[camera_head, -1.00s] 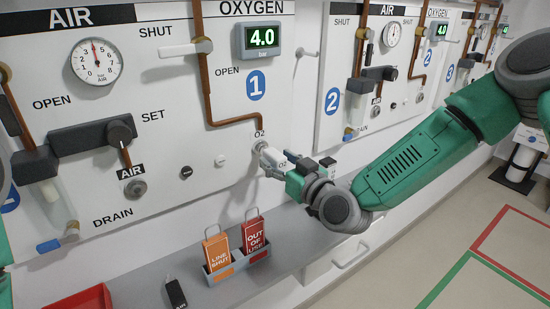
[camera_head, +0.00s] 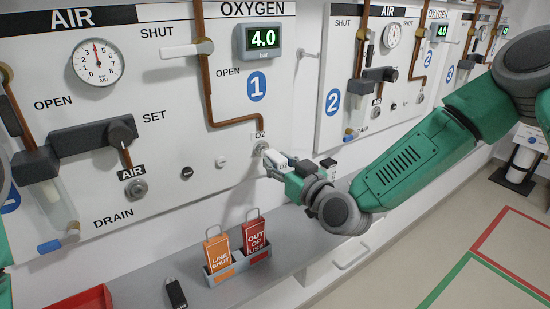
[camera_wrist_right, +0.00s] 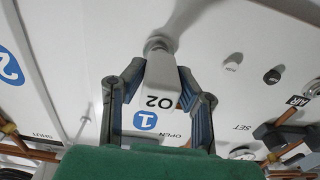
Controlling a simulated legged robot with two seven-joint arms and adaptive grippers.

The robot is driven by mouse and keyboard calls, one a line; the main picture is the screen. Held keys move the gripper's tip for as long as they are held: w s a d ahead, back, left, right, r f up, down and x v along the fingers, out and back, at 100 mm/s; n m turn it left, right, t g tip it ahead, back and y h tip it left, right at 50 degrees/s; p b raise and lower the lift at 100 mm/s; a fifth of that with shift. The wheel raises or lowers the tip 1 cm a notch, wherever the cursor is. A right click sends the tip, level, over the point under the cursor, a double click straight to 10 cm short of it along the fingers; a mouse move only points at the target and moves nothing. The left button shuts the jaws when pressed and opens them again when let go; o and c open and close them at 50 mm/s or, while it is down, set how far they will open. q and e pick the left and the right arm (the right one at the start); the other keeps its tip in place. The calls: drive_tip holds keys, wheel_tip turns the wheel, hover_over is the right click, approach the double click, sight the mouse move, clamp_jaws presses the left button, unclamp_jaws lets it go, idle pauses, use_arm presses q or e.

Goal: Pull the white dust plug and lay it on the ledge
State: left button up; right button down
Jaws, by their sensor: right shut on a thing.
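My right gripper (camera_head: 296,172) is shut on a white fitting (camera_head: 275,158) at the O2 outlet on the panel. In the right wrist view both fingers of the gripper (camera_wrist_right: 161,92) flank this white fitting (camera_wrist_right: 161,75), and its far end meets a pale round collar at the panel. I cannot tell whether it is seated or just clear of it. A small white knob (camera_head: 221,163) sits on the panel to the left, beside a black one (camera_head: 186,172). I cannot tell which white piece is the dust plug. The grey ledge (camera_head: 295,257) runs below. My left gripper is out of view.
On the ledge, a grey holder (camera_head: 236,266) carries an orange tag and a red tag. A black tag (camera_head: 176,294) and a red tray (camera_head: 85,300) are to its left. The ledge is bare right of the holder. Copper pipe (camera_head: 233,121) runs above the outlet.

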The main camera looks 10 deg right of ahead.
drive_tip(key=shift+v, duration=1.1)
idle(0.7)
drive_tip(key=p+v, duration=0.1)
drive_tip(key=v, duration=0.6)
idle(1.2)
